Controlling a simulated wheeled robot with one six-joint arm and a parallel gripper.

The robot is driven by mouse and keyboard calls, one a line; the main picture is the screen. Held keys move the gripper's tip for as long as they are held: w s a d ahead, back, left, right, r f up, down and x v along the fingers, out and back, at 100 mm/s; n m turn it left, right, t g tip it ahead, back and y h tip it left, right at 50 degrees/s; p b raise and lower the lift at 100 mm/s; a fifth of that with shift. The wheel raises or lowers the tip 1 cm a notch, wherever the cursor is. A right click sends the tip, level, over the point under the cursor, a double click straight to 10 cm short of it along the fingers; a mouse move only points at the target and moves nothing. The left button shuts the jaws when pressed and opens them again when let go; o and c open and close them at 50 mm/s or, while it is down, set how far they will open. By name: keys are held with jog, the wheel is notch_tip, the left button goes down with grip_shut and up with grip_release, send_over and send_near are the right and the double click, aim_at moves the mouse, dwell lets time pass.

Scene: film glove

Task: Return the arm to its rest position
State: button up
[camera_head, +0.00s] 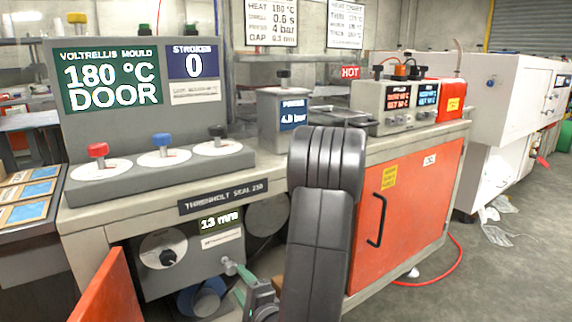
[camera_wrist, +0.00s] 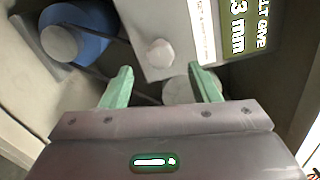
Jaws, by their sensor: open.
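My gripper (camera_head: 238,278) is low in front of the machine, at the open bay under the counter. Its two green fingers are spread apart in the wrist view (camera_wrist: 160,76), with nothing held between them. A pale round knob (camera_wrist: 160,52) on a grey box shows just ahead of the fingertips, between them. In the head view this grey box (camera_head: 185,277) carries a black dial (camera_head: 164,252) and a display (camera_head: 220,222) reading 13 mm. My dark arm hides part of the bay and the counter front.
An open orange door (camera_head: 105,290) stands left of the bay, and a shut orange door (camera_head: 400,205) is on the right. The counter (camera_head: 110,222) overhangs the bay. A red hose (camera_head: 440,277) lies on the open floor at right.

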aim_at(232, 269)
jog(key=v, duration=0.7)
jog(key=x, duration=1.4)
jog(key=shift+w+a+b, duration=0.15)
jog(key=shift+b, duration=0.25)
jog(key=m, duration=0.3)
jog(key=shift+m, duration=0.4)
jog(key=m+p, duration=0.2)
jog(key=m, duration=0.1)
jog(key=shift+r, duration=0.25)
jog(key=m+p, duration=0.5)
jog(key=p, duration=0.1)
jog(key=shift+m, duration=0.4)
jog(key=shift+w+f+m+p, duration=0.1)
jog(key=shift+f+m+p, duration=0.05)
jog(key=shift+m+p, duration=1.25)
